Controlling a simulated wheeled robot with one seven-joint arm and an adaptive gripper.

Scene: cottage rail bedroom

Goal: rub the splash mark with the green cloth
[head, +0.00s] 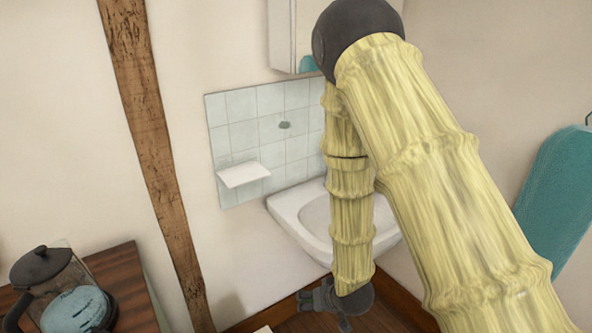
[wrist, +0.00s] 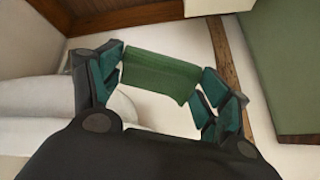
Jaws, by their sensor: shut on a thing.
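The splash mark is a small dark grey spot (head: 285,125) on the pale tiled panel (head: 241,104) above the sink. The green cloth (wrist: 160,82) is in the wrist view, stretched between my gripper's two fingers. My gripper (wrist: 164,70) is shut on it. In the head view my gripper (head: 308,299) is low, in front of and below the sink in the picture, well apart from the mark. I cannot make out the cloth in the head view.
A white sink (head: 290,207) is partly hidden behind my arm. A small white shelf (head: 243,175) juts from the tiles left of and below the mark. A wall cabinet (head: 282,38) hangs above. A coffee press (head: 48,275) stands on a wooden top (head: 112,262).

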